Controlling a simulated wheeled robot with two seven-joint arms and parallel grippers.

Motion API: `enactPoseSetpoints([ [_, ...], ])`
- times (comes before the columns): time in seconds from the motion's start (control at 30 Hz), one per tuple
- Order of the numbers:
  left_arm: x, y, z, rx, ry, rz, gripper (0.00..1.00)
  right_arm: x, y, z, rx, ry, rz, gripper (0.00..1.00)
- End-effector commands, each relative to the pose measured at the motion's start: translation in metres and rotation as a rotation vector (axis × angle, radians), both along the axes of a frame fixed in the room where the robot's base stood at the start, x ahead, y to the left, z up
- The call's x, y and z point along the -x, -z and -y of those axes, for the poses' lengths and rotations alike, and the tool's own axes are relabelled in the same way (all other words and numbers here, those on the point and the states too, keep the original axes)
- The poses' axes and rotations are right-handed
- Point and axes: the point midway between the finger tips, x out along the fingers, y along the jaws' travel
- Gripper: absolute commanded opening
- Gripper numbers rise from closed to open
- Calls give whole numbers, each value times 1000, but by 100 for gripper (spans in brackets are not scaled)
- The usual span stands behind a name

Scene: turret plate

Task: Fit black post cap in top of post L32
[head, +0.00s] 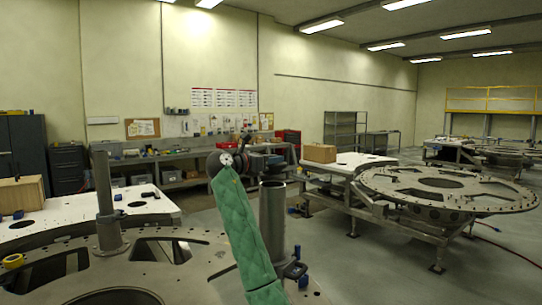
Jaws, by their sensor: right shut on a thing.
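A wide grey post (272,222) stands upright on the turret plate (200,272) right of the middle, and its round top is open. A thinner grey post (105,203) stands on a flanged foot at the left of the plate. I cannot read a label on either post. My right arm, in a green padded sleeve, rises in front of the plate. My right gripper (266,163) is just above the wide post's top, shut on a small dark thing, apparently the black post cap. The cap's outline is hard to make out against the gripper. My left gripper is out of view.
A yellow tape roll (13,261) lies on the plate's left edge. A second turret plate (440,187) on a steel frame stands at the right. Open floor lies between the two plates.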

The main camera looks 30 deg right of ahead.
Motion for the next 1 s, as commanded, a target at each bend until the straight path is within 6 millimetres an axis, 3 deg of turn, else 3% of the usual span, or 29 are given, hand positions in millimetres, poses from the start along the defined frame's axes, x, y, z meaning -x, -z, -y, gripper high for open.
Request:
enactPoseSetpoints([
  [0.27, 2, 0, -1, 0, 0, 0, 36, 1, 7, -1, 1, 3, 1, 4],
  [0.73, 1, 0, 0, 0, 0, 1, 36, 1, 47, -1, 0, 3, 0, 4],
  [1.0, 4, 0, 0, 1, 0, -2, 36, 1, 56, -1, 0, 3, 1, 4],
])
